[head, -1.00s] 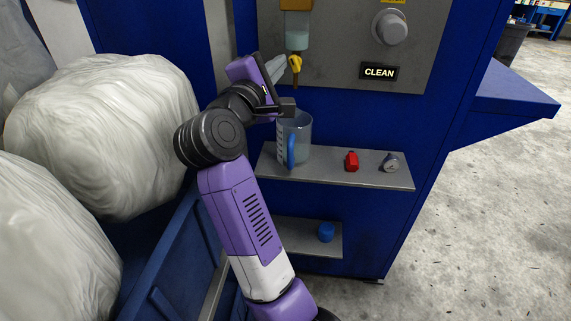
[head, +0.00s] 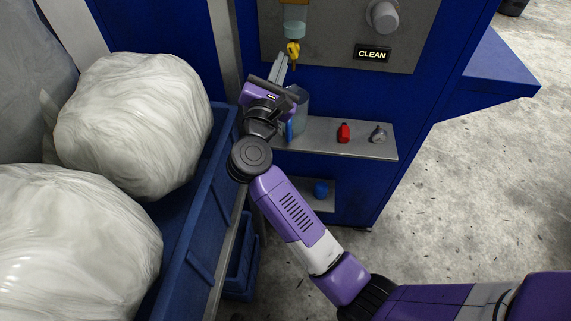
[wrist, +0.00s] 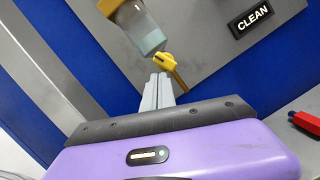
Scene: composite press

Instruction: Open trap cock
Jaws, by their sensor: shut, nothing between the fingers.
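The trap cock has a yellow handle (head: 293,50) below a clear bowl (head: 294,30) on the press panel. In the wrist view the yellow handle (wrist: 166,62) shows just beyond my fingertips, with the clear bowl (wrist: 148,36) above it to the left. My gripper (head: 282,58) is shut and empty, its grey fingers pointing up at the handle. In the wrist view the shut fingertips (wrist: 159,78) lie right by the handle's lower side; I cannot tell whether they touch it.
A clear jug (head: 301,112) stands on the grey shelf (head: 350,147), partly hidden by my arm. A red part (head: 344,132) and a gauge (head: 378,134) are on that shelf. White bags (head: 140,120) fill a blue bin at left. A CLEAN sign (head: 372,54) is on the panel.

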